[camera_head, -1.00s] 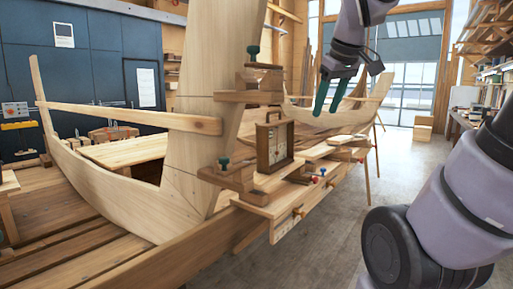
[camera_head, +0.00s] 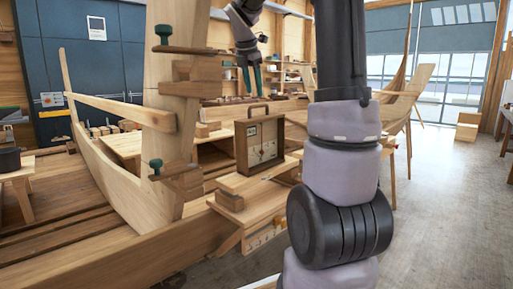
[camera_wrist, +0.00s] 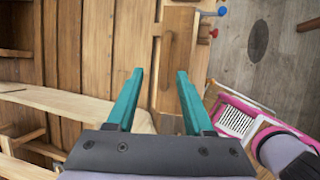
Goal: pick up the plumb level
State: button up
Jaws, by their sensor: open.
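The likely plumb level is a wooden-framed case with a pale dial face and a top handle (camera_head: 259,143). It stands upright on a wooden ledge beside the boat hull in the head view. My gripper (camera_head: 250,82) hangs with its green fingers pointing down, higher in the picture than the case and apart from it. In the wrist view my gripper (camera_wrist: 158,73) is open, with nothing held between its fingers. I cannot clearly make out the case in the wrist view.
The wooden ledge (camera_head: 238,184) carries blocks near the case. A tall hull post (camera_head: 172,95) with green-knobbed clamps (camera_head: 156,166) stands left of it. My arm covers part of the ledge's right side. The floor (camera_head: 440,200) at right is open.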

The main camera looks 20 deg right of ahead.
aim_at(259, 106)
jog(key=shift+x, duration=1.1)
jog(key=shift+s+x, duration=0.25)
jog(key=shift+x, duration=1.1)
jog(key=shift+s+x, duration=0.2)
jog(key=shift+x, duration=1.15)
jog(key=shift+d, duration=0.15)
grip_shut()
